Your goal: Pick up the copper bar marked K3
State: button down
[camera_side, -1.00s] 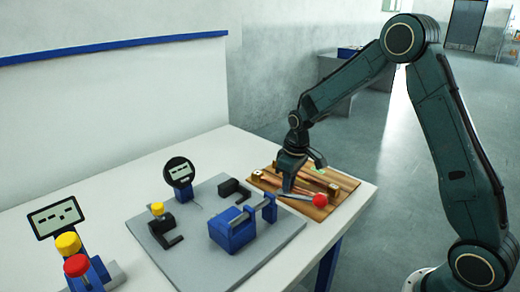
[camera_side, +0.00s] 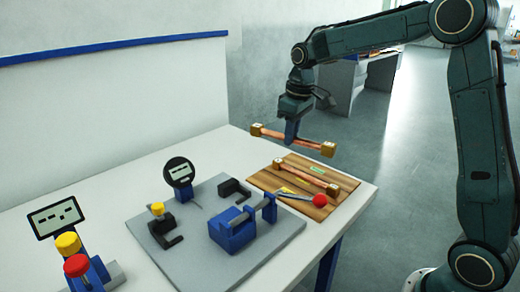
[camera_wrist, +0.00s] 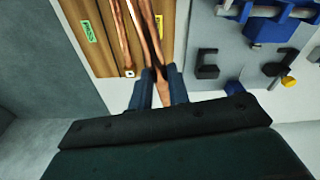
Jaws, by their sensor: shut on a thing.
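My gripper (camera_side: 291,139) is shut on a copper bar (camera_side: 272,134) with brass-coloured block ends. It holds the bar near its middle, clear above the wooden board (camera_side: 345,186). In the wrist view the held bar (camera_wrist: 152,45) runs between my two blue fingers (camera_wrist: 161,90). A second copper bar (camera_side: 308,177) lies on the board, and it also shows in the wrist view (camera_wrist: 123,40). The marks on the bars are too small to read, so I cannot tell which is K3.
A red ball-ended tool (camera_side: 353,209) lies at the board's front edge. Green (camera_wrist: 88,31) and yellow (camera_wrist: 158,25) labels are on the board. Left of it, a grey plate (camera_side: 285,236) carries a blue fixture (camera_side: 232,230), black brackets and a round gauge (camera_side: 180,171).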

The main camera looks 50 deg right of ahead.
jog(key=shift+r, duration=2.15)
